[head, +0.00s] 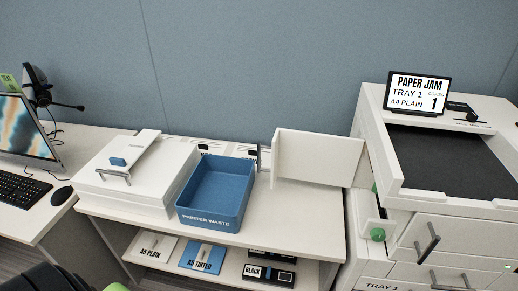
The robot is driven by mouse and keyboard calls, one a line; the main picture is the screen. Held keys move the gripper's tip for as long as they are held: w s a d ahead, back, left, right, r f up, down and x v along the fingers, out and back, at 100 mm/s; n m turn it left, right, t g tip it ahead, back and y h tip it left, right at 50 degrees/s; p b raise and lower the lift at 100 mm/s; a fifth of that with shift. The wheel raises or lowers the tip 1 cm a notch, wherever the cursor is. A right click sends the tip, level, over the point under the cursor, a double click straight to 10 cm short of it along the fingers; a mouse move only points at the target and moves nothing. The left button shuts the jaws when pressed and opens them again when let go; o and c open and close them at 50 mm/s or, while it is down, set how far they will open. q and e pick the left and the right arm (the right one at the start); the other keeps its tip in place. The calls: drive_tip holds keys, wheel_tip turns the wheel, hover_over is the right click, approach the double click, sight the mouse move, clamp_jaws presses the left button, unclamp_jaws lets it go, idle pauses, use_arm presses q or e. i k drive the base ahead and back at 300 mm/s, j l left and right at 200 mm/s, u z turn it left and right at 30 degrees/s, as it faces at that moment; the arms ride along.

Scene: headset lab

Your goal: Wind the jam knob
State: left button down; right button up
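The jam knob looks to be the green round knob (377,234) low on the left side of the white printer (440,195). It sits on a white block inside the opening beside the printer's front. A smaller bit of green (374,187) shows just above it, partly hidden. The printer's screen (418,92) reads "PAPER JAM, TRAY 1, A4 PLAIN, COPIES 1". Neither of my grippers shows in the head view.
A blue bin (215,222) marked "PRINTER WASTE" stands on the white table (290,225), beside a white lidded machine (135,175). Paper packs (203,257) and black boxes (268,275) lie on the shelf below. The tabletop right of the bin is clear. Printer drawer handles (428,244) stick out.

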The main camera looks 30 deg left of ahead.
sight(378, 235)
drive_tip(key=j+u, duration=0.1)
drive_tip(key=j, duration=1.45)
drive_tip(key=i+l+z, duration=0.35)
drive_tip(key=z, duration=0.15)
drive_tip(key=i+l+z, duration=0.1)
drive_tip(key=i+z, duration=0.4)
drive_tip(key=i, duration=0.1)
